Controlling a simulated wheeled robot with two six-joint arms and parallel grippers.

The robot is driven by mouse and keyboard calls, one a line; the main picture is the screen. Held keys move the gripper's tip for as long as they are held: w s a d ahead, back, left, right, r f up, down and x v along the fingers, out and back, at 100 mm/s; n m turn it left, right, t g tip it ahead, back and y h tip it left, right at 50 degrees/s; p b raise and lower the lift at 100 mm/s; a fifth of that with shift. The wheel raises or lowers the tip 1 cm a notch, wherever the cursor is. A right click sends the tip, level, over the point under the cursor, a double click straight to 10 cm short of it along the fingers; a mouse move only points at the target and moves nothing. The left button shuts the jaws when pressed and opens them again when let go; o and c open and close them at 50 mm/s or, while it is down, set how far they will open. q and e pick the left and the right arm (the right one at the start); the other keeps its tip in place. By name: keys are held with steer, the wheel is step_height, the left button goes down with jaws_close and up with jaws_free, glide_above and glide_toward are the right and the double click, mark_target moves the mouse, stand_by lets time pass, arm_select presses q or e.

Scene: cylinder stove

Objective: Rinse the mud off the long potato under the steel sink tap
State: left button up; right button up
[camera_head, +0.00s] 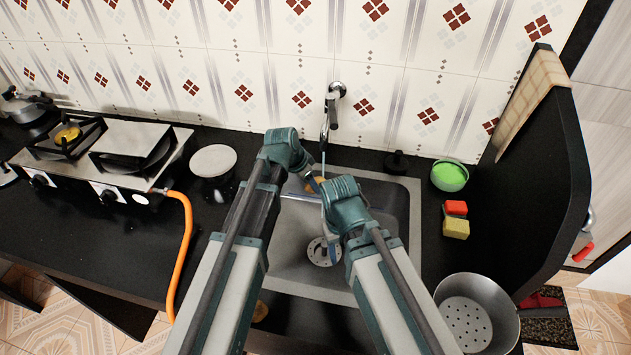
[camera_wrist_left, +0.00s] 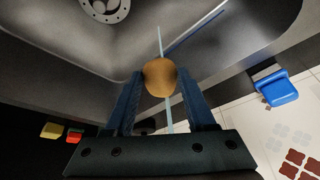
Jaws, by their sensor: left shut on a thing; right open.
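My left gripper (camera_head: 311,181) is shut on a brown potato (camera_wrist_left: 160,77), held over the steel sink (camera_head: 290,245). In the left wrist view its two blue fingers (camera_wrist_left: 160,95) flank the potato, which shows a plain brown, rounded end. Any mud is too small to tell. The steel tap (camera_head: 333,110) is on the tiled wall, and a thin pale stream of water (camera_wrist_left: 159,42) lines up with the potato. My right gripper (camera_head: 330,232) is open and low in the sink by the drain (camera_head: 320,255). Its forearm hides part of the basin.
Right of the sink are a green bowl (camera_head: 449,175), red and yellow sponges (camera_head: 456,227) and a steel colander (camera_head: 477,310). A stove (camera_head: 110,160) with an orange hose (camera_head: 180,255) and a pale plate (camera_head: 213,160) lie left. A brown thing (camera_head: 260,311) shows partly at the front.

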arm_select(q)
steer(key=s, duration=0.6)
steer(key=shift+s, duration=0.4)
steer(key=shift+a+r, duration=0.1)
stand_by(1.2)
steer(key=s+r+p, duration=0.3)
steer(key=s+p, duration=0.1)
steer(key=s, duration=0.1)
steer(key=shift+r, duration=0.4)
stand_by(0.3)
